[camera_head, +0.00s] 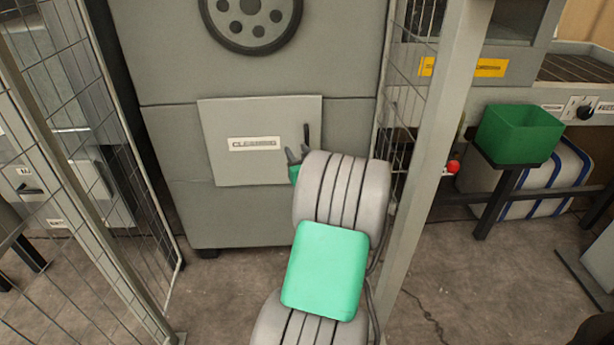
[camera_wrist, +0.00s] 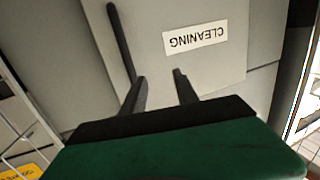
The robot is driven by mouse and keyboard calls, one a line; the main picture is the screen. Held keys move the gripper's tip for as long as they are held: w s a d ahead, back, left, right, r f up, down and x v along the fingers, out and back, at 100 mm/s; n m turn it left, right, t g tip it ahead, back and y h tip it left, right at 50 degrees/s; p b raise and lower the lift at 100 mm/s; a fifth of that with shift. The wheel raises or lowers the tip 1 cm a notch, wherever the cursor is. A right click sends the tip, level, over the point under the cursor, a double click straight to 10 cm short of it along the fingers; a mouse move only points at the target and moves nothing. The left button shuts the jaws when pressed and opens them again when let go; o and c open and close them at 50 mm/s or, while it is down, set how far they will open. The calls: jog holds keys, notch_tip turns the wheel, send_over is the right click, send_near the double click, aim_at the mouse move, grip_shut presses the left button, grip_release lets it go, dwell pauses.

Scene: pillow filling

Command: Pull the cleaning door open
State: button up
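The cleaning door (camera_head: 257,170) is a light grey square panel with a "CLEANING" label (camera_head: 253,144), set in the front of a large grey machine. It looks shut. Its dark vertical handle (camera_head: 306,134) is at the door's upper right. My gripper (camera_head: 296,154) is just left of and below the handle, in front of the door. In the wrist view, the label (camera_wrist: 196,37) is upside down and the handle (camera_wrist: 122,42) runs down to the left finger. My gripper (camera_wrist: 160,82) has its two fingers apart with nothing seen between them. Whether the left finger touches the handle is unclear.
Wire mesh fence panels (camera_head: 75,150) stand at the left. A grey post (camera_head: 425,150) rises close to the right of my arm. A green bin (camera_head: 518,134) sits on a stand at the right. Concrete floor (camera_head: 235,290) lies open before the machine.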

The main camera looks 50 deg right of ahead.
aim_at(307, 144)
jog(key=s+d+f+m+h, duration=0.1)
jog(key=s+d+f+h, duration=0.1)
jog(key=s+d+f, duration=0.15)
jog(key=x, duration=0.2)
jog(key=b+x, duration=0.1)
jog(key=x, duration=0.2)
jog(key=r+x, duration=0.1)
jog(key=x, duration=0.2)
jog(key=shift+a, duration=0.15)
grip_shut()
dwell(0.9)
